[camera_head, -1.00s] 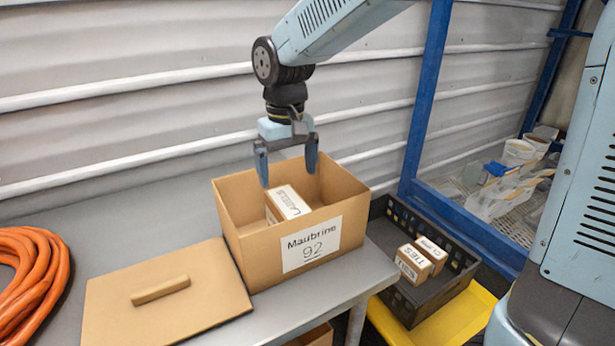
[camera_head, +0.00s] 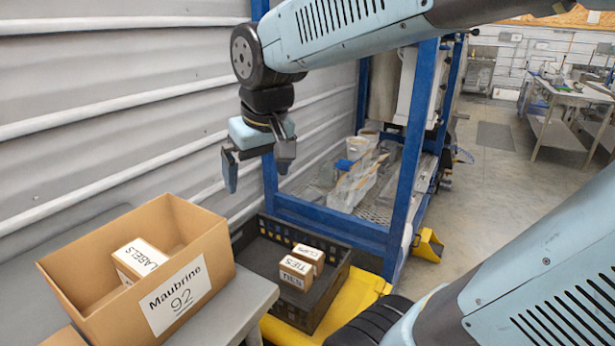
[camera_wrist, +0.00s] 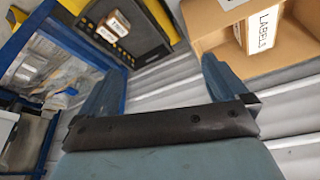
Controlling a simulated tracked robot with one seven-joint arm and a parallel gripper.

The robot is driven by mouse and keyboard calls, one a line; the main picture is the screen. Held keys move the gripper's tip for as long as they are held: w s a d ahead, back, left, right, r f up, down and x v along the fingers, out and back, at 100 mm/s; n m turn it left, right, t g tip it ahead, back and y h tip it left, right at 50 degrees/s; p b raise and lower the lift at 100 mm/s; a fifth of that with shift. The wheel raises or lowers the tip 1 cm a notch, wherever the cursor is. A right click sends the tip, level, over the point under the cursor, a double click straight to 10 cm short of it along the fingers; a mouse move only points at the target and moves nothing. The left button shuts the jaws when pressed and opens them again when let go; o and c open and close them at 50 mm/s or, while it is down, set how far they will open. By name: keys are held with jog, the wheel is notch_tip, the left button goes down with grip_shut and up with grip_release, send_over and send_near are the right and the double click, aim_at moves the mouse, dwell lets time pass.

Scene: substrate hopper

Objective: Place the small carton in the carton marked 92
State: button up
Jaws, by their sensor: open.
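The open brown carton marked "Maubrine 92" (camera_head: 217,258) stands on the grey table at the lower left. A small carton labelled LABELS (camera_head: 138,260) lies inside it; it also shows in the wrist view (camera_wrist: 262,27). Two more small cartons sit side by side in a black crate: TIES (camera_head: 296,273) and one behind it (camera_head: 309,256) whose label is hard to read. My gripper (camera_head: 257,180) is open and empty, pointing down, above and behind the gap between carton 92 and the crate. In the wrist view its fingers (camera_wrist: 158,68) have nothing between them.
The black crate (camera_head: 262,292) rests on a yellow surface (camera_head: 358,291) right of the table (camera_head: 240,305). A blue frame (camera_head: 405,160) rises behind it, with clear bags and tubs inside. A corrugated wall (camera_head: 110,90) runs behind the table.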

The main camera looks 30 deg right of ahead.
jog(key=s+d+m+t, duration=0.1)
jog(key=s+d+m, duration=0.1)
jog(key=s+d, duration=0.4)
jog(key=shift+d+t+h, duration=0.3)
jog(key=shift+t, duration=0.1)
